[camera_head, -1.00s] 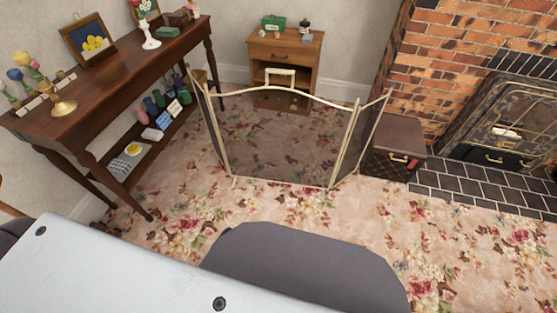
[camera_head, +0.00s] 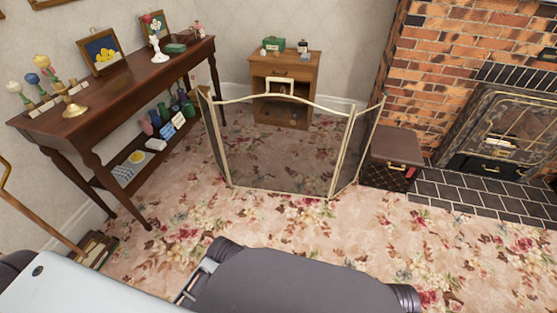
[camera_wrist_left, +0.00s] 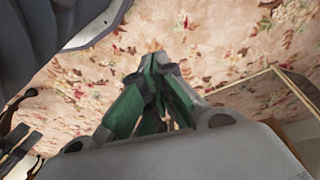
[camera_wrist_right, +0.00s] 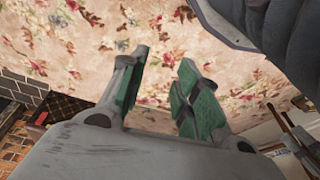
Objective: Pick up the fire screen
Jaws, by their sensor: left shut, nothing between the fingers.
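The fire screen (camera_head: 280,150) stands upright on the flowered carpet in the head view. It has dark see-through mesh panels in a pale brass frame, with side panels folded at an angle and a handle on top. Neither gripper shows in the head view. In the left wrist view my left gripper (camera_wrist_left: 160,68) is shut and empty above the carpet. A thin pale frame with greyish mesh at the right there may be part of the screen. In the right wrist view my right gripper (camera_wrist_right: 163,65) is open and empty, its green-padded fingers apart over the carpet.
A dark wooden side table (camera_head: 120,85) with ornaments stands at the left. A small cabinet (camera_head: 287,68) is behind the screen. A patterned box (camera_head: 396,150), the tiled hearth (camera_head: 470,192) and the brick fireplace (camera_head: 450,45) are at the right. Carpet before the screen is clear.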

